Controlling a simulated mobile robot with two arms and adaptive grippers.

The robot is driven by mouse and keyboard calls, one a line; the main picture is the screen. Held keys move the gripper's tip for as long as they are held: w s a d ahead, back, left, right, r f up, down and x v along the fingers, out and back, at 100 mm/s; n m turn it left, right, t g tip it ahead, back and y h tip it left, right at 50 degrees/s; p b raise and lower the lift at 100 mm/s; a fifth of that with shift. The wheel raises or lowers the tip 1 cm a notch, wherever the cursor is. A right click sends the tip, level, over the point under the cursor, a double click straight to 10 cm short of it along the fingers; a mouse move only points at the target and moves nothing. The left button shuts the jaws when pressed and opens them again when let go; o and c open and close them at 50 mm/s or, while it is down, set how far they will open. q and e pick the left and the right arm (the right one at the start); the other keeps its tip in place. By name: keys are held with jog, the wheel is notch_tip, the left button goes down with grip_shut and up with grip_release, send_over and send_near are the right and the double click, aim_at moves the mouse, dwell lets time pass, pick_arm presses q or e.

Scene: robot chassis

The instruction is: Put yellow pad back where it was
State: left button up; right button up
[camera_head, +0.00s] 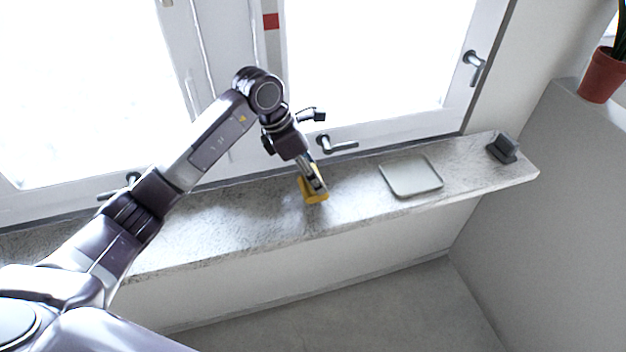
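The yellow pad (314,197) is on or just above the stone window sill, left of a flat pale grey-green tray (402,190). My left gripper (315,184) reaches down to the pad from above, with its fingers at the pad. The fingers partly cover the pad. At this size I cannot tell whether they are closed on it or whether the pad touches the sill. My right gripper is not in view.
The narrow sill (250,212) runs below white windows with protruding handles (336,144). A dark grey block (502,149) stands at its right end. A potted plant (602,75) stands on a ledge at upper right. The sill left of the pad is clear.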

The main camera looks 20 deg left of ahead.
pick_arm(q)
notch_tip(320, 180, down, 3)
jog(key=shift+f+p, duration=0.15)
jog(key=shift+p, duration=0.35)
jog(key=shift+f, duration=0.25)
jog(key=o, duration=1.1)
jog(key=shift+r, duration=0.1)
jog(key=shift+r, duration=0.2)
jog(key=b+v, duration=0.3)
jog(key=v, duration=0.9)
